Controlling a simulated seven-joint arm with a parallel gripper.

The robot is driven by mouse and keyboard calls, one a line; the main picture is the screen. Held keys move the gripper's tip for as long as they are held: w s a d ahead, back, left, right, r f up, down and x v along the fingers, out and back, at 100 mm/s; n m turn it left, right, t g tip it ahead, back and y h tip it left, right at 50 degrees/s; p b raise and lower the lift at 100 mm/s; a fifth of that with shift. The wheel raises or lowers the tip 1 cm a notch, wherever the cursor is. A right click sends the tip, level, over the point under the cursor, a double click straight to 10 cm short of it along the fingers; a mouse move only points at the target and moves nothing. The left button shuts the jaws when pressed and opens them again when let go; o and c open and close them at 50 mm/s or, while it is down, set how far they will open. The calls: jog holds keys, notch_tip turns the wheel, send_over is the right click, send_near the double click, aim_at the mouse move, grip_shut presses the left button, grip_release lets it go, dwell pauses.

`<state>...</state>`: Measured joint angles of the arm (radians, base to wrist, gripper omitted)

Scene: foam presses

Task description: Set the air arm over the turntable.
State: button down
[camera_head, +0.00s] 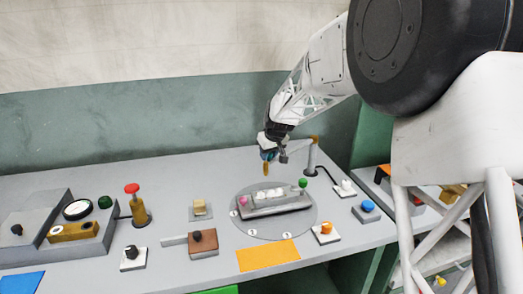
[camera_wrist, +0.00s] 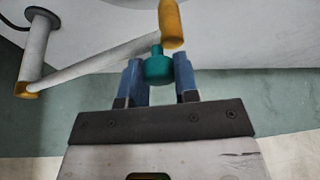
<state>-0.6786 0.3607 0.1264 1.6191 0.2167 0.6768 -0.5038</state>
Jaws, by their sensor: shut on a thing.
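The air arm is a pale bar (camera_wrist: 95,64) running from an orange-capped grey post (camera_head: 312,158) at the table's back right. The post also shows in the wrist view (camera_wrist: 38,45). At the bar's free end are a teal knob (camera_wrist: 158,69) and a yellow nozzle (camera_head: 266,168), also in the wrist view (camera_wrist: 171,24). My gripper (camera_head: 268,153) is shut on the teal knob, its blue fingers on either side. The turntable (camera_head: 247,222) is a grey disc. In the head view the nozzle hangs just behind its back edge; its exact height is unclear.
A grey holder (camera_head: 282,211) with white pieces and a green knob (camera_head: 303,183) sits on the turntable. Around it are a brown block (camera_head: 203,244), an orange knob (camera_head: 326,228), a blue button (camera_head: 367,206) and an orange patch (camera_head: 268,255). A red-topped post (camera_head: 134,200) stands left.

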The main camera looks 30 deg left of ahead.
jog(key=shift+s+d+n+g, duration=0.25)
jog(key=shift+d+n, duration=0.25)
jog(key=shift+d, duration=0.65)
jog(key=shift+s+d+n+g, duration=0.2)
jog(key=shift+d+n, duration=0.3)
jog(key=shift+d, duration=0.6)
jog(key=c, duration=0.9)
grip_release()
jog(key=shift+o, duration=0.2)
jog(key=shift+r, duration=0.15)
jog(key=v, duration=0.7)
jog(key=shift+d+r, duration=0.2)
jog(key=shift+d, duration=0.05)
jog(key=shift+d, duration=0.1)
